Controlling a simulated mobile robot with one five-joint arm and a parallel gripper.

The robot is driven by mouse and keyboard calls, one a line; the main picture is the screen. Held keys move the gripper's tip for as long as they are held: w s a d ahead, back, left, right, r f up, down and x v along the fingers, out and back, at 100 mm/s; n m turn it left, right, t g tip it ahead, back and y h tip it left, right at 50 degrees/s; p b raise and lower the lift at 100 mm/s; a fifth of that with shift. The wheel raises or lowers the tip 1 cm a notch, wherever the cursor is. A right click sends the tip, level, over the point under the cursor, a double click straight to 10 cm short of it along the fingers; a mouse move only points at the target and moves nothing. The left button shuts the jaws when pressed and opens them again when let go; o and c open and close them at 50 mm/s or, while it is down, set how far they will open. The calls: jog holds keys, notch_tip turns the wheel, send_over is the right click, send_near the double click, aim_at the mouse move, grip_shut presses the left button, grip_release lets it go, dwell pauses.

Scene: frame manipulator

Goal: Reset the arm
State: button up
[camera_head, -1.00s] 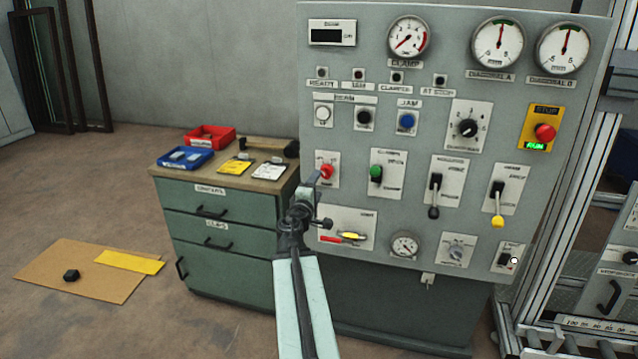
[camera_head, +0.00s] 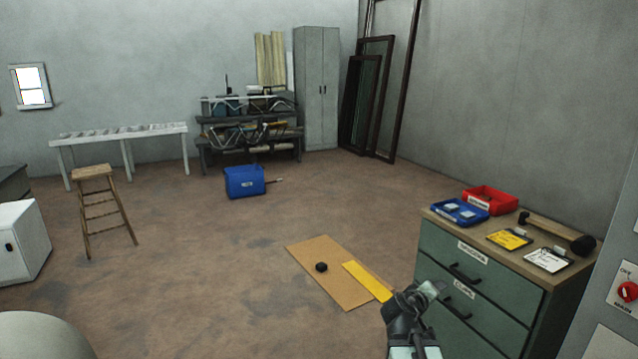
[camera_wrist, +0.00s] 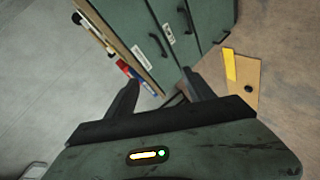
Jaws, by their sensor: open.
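My gripper (camera_head: 428,292) is at the lower right of the head view, in front of the green drawer cabinet (camera_head: 475,300). In the wrist view my gripper (camera_wrist: 160,88) shows two dark fingers spread apart with nothing between them. The view through the fingers is tilted, with the cabinet (camera_wrist: 150,40) beyond them. My gripper holds nothing, and I cannot tell its exact distance from the cabinet.
A red bin (camera_head: 490,199), a blue bin (camera_head: 459,212) and a mallet (camera_head: 555,232) lie on the cabinet top. A control panel edge (camera_head: 618,290) stands at the right. Cardboard (camera_head: 325,285) lies on the floor. A stool (camera_head: 105,205) and blue box (camera_head: 244,181) stand beyond open floor.

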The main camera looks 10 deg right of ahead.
jog(key=s+a+f+m+g+y, duration=0.1)
jog(key=s+a+f+g+y, duration=0.3)
jog(key=a, duration=0.4)
jog(key=s+a+f+m+g+y, duration=0.15)
jog(key=s+a+f, duration=0.3)
jog(key=a, duration=0.45)
jog(key=s+a+f+m+g+y, duration=0.1)
jog(key=s+a+f+g+y, duration=0.2)
jog(key=a+f, duration=0.4)
notch_tip(320, 180, up, 16)
jog(key=s+a+y+p, duration=0.1)
jog(key=s+a+p, duration=0.1)
jog(key=p, duration=1.3)
jog(key=shift+r, duration=0.25)
jog(key=shift+f+n+y, duration=0.1)
jog(key=shift+n+y, duration=0.15)
jog(key=c, duration=0.5)
jog(key=shift+d, duration=0.15)
jog(key=shift+c, duration=0.3)
